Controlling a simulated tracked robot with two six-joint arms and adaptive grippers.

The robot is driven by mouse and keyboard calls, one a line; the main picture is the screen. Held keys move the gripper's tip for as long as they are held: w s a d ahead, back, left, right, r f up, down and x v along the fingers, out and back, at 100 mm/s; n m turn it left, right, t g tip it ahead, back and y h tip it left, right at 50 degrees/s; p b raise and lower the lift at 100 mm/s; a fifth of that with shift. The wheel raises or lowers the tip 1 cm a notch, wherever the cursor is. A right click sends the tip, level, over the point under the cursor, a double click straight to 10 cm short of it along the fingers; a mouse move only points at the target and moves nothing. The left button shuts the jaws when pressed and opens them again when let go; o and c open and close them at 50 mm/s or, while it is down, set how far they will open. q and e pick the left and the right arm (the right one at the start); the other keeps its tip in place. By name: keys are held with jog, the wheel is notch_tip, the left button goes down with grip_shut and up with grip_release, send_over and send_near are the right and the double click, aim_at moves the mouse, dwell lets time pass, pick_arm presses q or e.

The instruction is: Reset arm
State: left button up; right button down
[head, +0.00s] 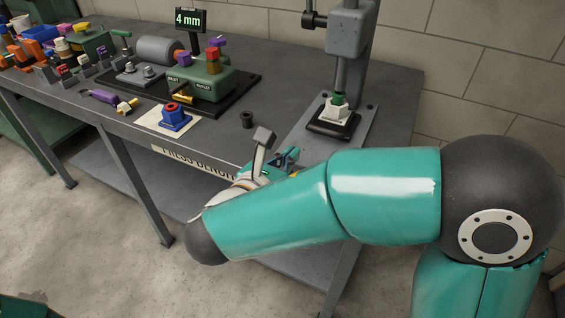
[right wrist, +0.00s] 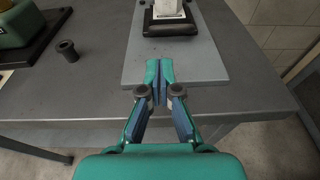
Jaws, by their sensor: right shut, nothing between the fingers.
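My right gripper (right wrist: 159,80) is shut and empty in the right wrist view. It is above the front part of the grey plate of the press, near the table's front edge. In the head view the right gripper (head: 287,158) shows partly behind my right arm, near the table's front edge. My left gripper is in neither view.
A press (head: 347,40) stands at the table's right end, with a white block (head: 338,113) and green part on its black base. A dark bushing (head: 246,120), a blue block with red top (head: 174,118) and a green valve unit (head: 200,80) stand left of it.

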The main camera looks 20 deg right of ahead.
jog(key=s+a+f+m+g+y+p, duration=0.2)
jog(key=s+f+m+g+y+p, duration=0.1)
jog(key=f+m, duration=0.6)
jog(key=s+a+f+m+g+y+p, duration=0.2)
jog(key=s+f+m+y+p, duration=0.3)
jog(key=f, duration=0.7)
jog(key=s+a+f+m+g+y+p, duration=0.3)
jog(key=s+f+m+y, duration=0.5)
jog(key=m, duration=0.6)
notch_tip(320, 180, down, 2)
jog(key=shift+s+f+g+p, duration=0.15)
jog(key=shift+s+g+p, duration=0.15)
jog(key=shift+g+p, duration=0.4)
